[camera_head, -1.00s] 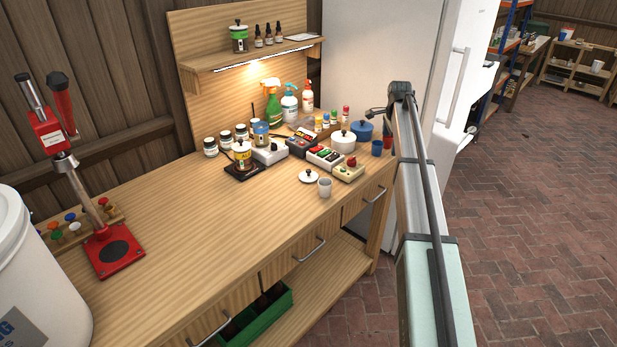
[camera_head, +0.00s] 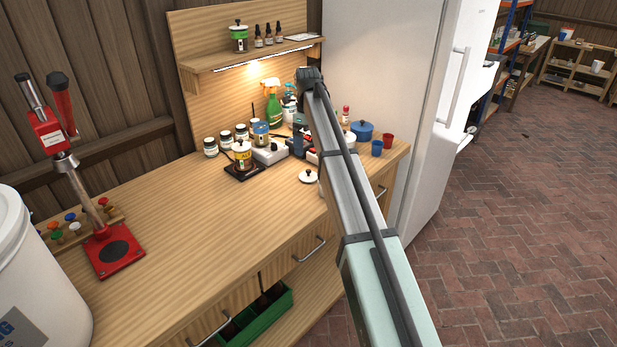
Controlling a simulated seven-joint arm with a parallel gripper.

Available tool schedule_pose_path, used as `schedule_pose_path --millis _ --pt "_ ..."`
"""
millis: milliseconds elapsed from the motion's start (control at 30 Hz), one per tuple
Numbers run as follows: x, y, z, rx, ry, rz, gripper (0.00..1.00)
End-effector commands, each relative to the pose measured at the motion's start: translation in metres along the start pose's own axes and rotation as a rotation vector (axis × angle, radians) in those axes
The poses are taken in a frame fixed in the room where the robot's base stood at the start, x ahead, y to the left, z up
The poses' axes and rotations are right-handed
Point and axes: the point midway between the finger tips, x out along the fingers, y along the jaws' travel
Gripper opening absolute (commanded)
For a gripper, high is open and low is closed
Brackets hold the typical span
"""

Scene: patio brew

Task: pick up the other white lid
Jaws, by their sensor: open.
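A white lid (camera_head: 308,177) with a dark knob lies flat on the wooden bench, right of the middle, close beside my arm. A white pot (camera_head: 351,136) with a dark-knobbed lid stands further back, mostly hidden behind my arm. My gripper (camera_head: 299,124) is small and dark among the bottles and devices at the back of the bench, beyond the lid on the bench. It is open and apart from that lid. Its fingertips are hard to make out.
A yellow can (camera_head: 242,156) stands on a black scale. A blue pot (camera_head: 362,131), blue cup (camera_head: 376,148) and red cup (camera_head: 388,141) stand right of my arm. A green spray bottle (camera_head: 273,108) stands behind.

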Motion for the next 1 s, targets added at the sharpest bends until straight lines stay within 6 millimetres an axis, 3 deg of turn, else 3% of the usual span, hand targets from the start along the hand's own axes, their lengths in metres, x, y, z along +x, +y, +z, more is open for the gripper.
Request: schedule_pose_path --millis 300,667,1000 --pt "0.054 0.0 -0.001 -0.001 0.001 0.001 1.0" --pt "0.077 0.0 -0.002 -0.002 0.0 0.0 1.0" --pt "0.117 0.001 -0.003 -0.002 0.0 0.0 1.0"
